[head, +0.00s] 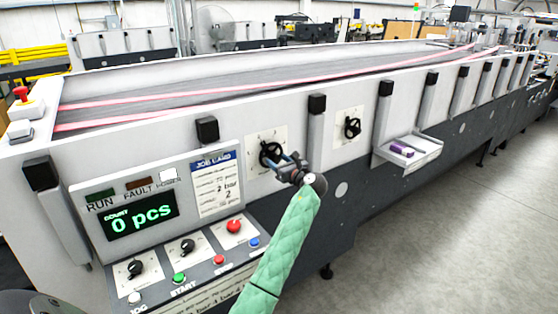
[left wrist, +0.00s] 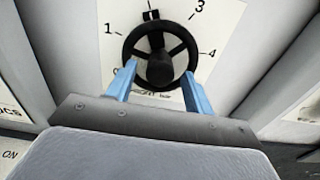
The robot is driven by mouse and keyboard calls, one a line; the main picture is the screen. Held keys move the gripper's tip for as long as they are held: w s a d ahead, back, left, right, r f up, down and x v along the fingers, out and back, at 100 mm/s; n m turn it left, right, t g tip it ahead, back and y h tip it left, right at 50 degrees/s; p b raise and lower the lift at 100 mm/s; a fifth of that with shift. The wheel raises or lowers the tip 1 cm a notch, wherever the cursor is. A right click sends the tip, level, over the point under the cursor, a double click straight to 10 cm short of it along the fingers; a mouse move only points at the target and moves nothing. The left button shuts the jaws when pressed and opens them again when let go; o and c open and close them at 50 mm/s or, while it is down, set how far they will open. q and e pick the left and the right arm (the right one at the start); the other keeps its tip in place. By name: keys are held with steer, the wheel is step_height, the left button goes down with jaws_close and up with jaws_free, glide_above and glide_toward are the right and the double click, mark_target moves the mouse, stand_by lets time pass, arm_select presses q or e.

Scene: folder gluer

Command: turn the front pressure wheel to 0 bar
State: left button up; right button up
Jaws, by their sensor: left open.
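A black handwheel (head: 270,154) sits on a white dial plate on the side of the machine, beside the job card. In the left wrist view the wheel (left wrist: 137,43) has spokes and a thick hub. Its dial plate (left wrist: 215,22) shows 1, 3 and 4, with a partly hidden 0 at lower left. A black pointer stands at the top, between 1 and 3. My left gripper (head: 287,165) is at this wheel. Its blue fingers (left wrist: 158,76) are open, one at each lower side of the rim; I cannot tell whether they touch it. My right gripper is not in view.
A second handwheel (head: 352,128) is farther right. Black-capped posts (head: 316,104) stand along the machine side. A control panel (head: 188,262) with knobs and buttons lies at lower left, below the display (head: 141,216). A small tray (head: 408,150) juts out at right. The floor at right is clear.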

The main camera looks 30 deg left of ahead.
arm_select(q)
steer(key=c, duration=1)
steer(key=shift+o, duration=0.2)
